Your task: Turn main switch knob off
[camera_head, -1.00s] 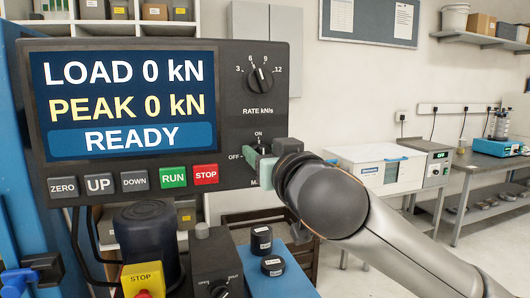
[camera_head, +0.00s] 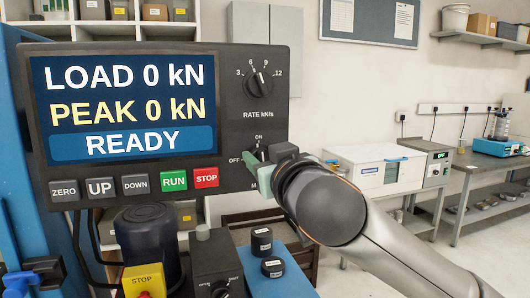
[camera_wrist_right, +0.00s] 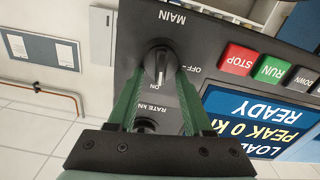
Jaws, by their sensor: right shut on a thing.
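The main switch knob (camera_wrist_right: 158,68) is a black round knob with a raised grip bar, on the dark control panel (camera_head: 215,110). In the right wrist view its bar lies roughly along the line to the ON mark, with OFF to one side. In the head view the knob (camera_head: 259,152) is partly hidden by my right gripper (camera_head: 259,165). My right gripper's green fingers (camera_wrist_right: 158,85) lie on both sides of the knob and are shut on it. My left gripper is not in view.
The rate knob (camera_head: 258,82) sits above, and the RUN (camera_head: 173,180) and STOP (camera_head: 206,177) buttons are to the left. Below are a yellow stop box (camera_head: 143,278), a grey control box (camera_head: 215,265) and two black cylinders (camera_head: 262,240). A bench (camera_head: 490,160) stands at right.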

